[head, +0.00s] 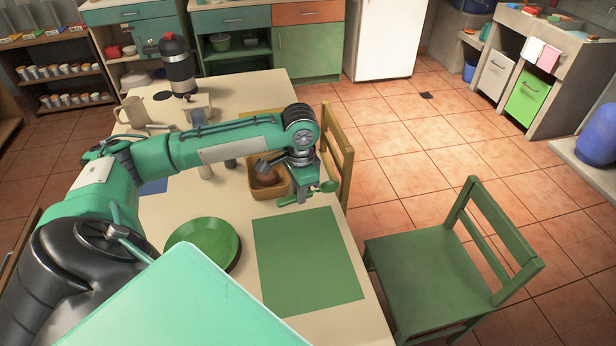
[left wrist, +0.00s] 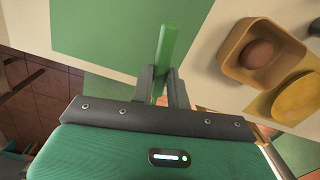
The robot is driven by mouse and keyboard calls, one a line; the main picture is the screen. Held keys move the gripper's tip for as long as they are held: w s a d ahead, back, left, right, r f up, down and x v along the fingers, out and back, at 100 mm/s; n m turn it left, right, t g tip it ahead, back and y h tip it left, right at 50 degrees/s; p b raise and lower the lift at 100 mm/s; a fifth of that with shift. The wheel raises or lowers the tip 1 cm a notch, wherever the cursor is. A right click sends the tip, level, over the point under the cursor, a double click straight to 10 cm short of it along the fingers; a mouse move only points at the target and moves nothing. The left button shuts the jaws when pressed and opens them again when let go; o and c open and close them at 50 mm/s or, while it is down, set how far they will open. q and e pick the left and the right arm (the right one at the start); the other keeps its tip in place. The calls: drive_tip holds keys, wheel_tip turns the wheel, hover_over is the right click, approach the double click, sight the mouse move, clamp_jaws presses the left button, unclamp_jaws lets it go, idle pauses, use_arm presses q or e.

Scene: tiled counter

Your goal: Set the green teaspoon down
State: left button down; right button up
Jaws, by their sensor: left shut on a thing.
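My left gripper (head: 303,192) is shut on the green teaspoon (head: 329,186) and holds it above the far edge of the green mat (head: 308,262). In the left wrist view the gripper (left wrist: 159,84) has the spoon's green handle (left wrist: 166,48) between its fingers, with the mat (left wrist: 110,32) behind it. The spoon appears to be above the table, but its exact height cannot be told. My right gripper is not in view.
A green plate (head: 208,243) lies left of the mat. A tan square container (head: 284,190) with a brown round thing (left wrist: 262,52) stands beyond the gripper. A mug (head: 133,112) and a dark-topped jar (head: 178,66) stand farther back. Chairs (head: 425,265) flank the table's right side.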

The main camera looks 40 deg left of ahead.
use_arm(q)
drive_tip(key=a+r+m, duration=0.2)
drive_tip(key=a+r, duration=0.3)
drive_tip(key=r, duration=0.1)
hover_over(288, 222)
wheel_tip(288, 222, down, 15)
drive_tip(key=shift+r, duration=0.1)
drive_tip(key=shift+f, duration=0.55)
wheel_tip(288, 222, down, 4)
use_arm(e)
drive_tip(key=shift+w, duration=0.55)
use_arm(q)
drive_tip(key=c, duration=1.4)
unclamp_jaws()
drive_tip(key=shift+f, duration=0.1)
drive_tip(key=shift+o, duration=0.2)
